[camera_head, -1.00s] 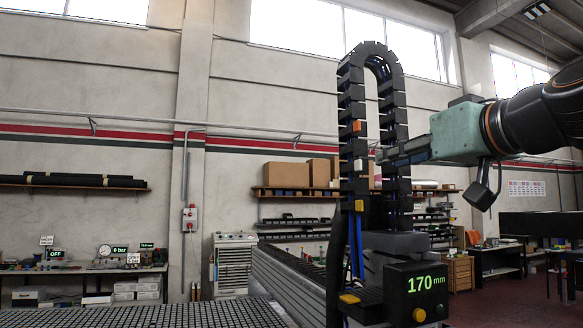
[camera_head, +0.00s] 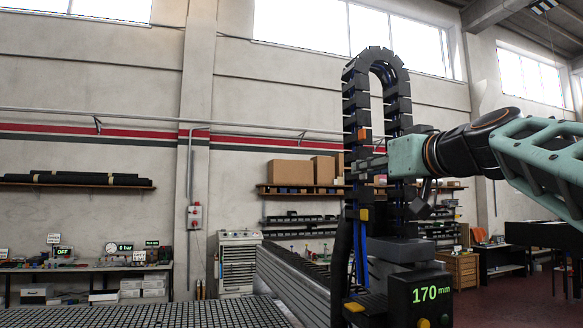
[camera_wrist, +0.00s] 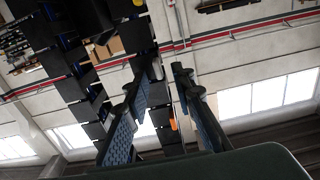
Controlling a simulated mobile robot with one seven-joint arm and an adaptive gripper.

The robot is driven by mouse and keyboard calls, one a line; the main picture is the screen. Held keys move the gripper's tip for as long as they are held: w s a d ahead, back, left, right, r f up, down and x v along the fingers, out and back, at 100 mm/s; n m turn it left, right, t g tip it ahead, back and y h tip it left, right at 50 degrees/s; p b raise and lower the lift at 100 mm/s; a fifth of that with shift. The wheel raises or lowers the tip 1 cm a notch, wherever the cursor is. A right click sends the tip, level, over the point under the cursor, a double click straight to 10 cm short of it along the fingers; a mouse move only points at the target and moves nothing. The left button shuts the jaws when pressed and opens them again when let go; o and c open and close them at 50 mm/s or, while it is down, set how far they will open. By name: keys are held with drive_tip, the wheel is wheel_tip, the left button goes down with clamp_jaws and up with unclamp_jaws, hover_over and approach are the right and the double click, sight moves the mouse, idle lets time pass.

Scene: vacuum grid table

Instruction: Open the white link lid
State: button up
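The black cable chain (camera_head: 399,105) stands as a tall upright loop with coloured lids on its left run. The orange lid (camera_head: 363,133) is above my gripper and the yellow lid (camera_head: 363,214) is below it. My gripper (camera_head: 353,168) reaches in from the right, its fingers at the left run, at about the height of the white lid. The fingers cover that spot, so I cannot make out the white lid now. In the wrist view, my gripper (camera_wrist: 166,70) has its fingers apart, with the orange lid (camera_wrist: 172,124) showing between them. Contact cannot be told.
A black box with a green 170 mm display (camera_head: 431,293) stands below the chain. The gridded table (camera_head: 150,314) fills the lower left. A shelf with cardboard boxes (camera_head: 290,172) is on the wall behind. The air left of the chain is clear.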

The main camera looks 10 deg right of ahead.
drive_tip(key=shift+c, duration=0.4)
clamp_jaws()
drive_tip(key=shift+d+f+n+y, duration=0.2)
drive_tip(key=shift+n+y, duration=0.1)
drive_tip(key=shift+y, duration=0.2)
drive_tip(key=shift+s+d+r+n+g+y+p, duration=0.1)
drive_tip(key=shift+d+n+g+y+p, duration=0.5)
drive_tip(key=shift+n+g+y, duration=0.8)
drive_tip(key=shift+d+r+n+g+y+p, duration=0.1)
drive_tip(key=shift+d+n+g+y+p, duration=0.3)
drive_tip(key=shift+n+g+y+p, duration=1)
drive_tip(key=shift+s+d+r+n+g+y+b, duration=0.1)
drive_tip(key=shift+d+n+g+y, duration=0.65)
drive_tip(key=shift+y, duration=1.25)
drive_tip(key=shift+a+n, duration=0.25)
drive_tip(key=shift+a, duration=0.05)
